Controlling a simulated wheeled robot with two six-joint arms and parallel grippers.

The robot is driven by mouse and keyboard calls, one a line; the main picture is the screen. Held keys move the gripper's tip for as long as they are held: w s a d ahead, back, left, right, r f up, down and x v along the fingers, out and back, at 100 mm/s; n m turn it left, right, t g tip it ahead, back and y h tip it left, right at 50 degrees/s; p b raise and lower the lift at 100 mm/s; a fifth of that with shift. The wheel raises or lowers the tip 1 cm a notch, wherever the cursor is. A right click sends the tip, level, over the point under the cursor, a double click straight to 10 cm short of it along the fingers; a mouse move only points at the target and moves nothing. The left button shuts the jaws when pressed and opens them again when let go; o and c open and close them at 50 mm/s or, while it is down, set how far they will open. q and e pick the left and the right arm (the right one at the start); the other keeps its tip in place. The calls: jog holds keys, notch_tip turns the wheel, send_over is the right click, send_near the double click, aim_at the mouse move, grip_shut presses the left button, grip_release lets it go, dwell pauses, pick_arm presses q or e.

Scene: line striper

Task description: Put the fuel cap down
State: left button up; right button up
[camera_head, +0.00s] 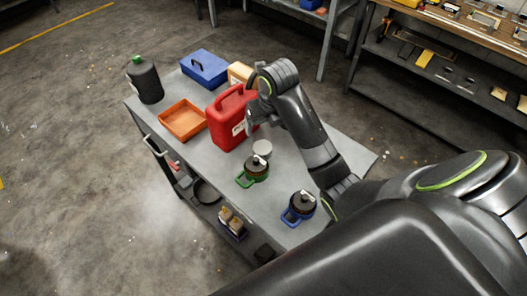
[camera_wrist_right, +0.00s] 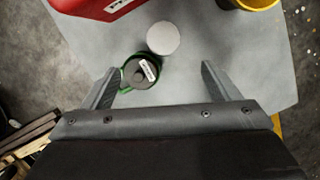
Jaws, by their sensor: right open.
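A pale grey round disc (camera_head: 262,147), which looks like the fuel cap, lies flat on the grey cart top (camera_head: 335,160), beside the red fuel can. It also shows in the right wrist view (camera_wrist_right: 162,38), ahead of the fingertips and apart from them. My right gripper (camera_head: 258,122) is over the cart close to the red can (camera_head: 228,122); in the wrist view its two fingers (camera_wrist_right: 160,70) stand wide apart with nothing between them. A black-topped canister with a green handle (camera_head: 255,170) stands right by the disc. My left gripper is not in view.
A blue-handled canister (camera_head: 300,207) stands near the cart's near edge. The cart's right side is mostly bare.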

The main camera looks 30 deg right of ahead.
jog(key=b, duration=0.7)
send_near(262, 147)
jog(key=shift+w+a+f, duration=0.1)
jog(key=shift+w+f, duration=0.05)
jog(key=shift+f, duration=0.35)
jog(key=shift+w+f+b, duration=0.1)
jog(key=shift+f+b, duration=0.2)
jog(key=shift+b, duration=0.25)
jog(key=shift+x, duration=0.95)
jog(key=x, duration=0.2)
jog(key=p+x, duration=0.1)
jog(key=shift+f, duration=0.45)
jog(key=shift+w+f, duration=0.1)
jog(key=shift+f, duration=0.55)
jog(key=shift+c, duration=0.4)
jog(key=c, duration=1)
jog(key=shift+r, duration=0.1)
jog(key=shift+c, duration=0.2)
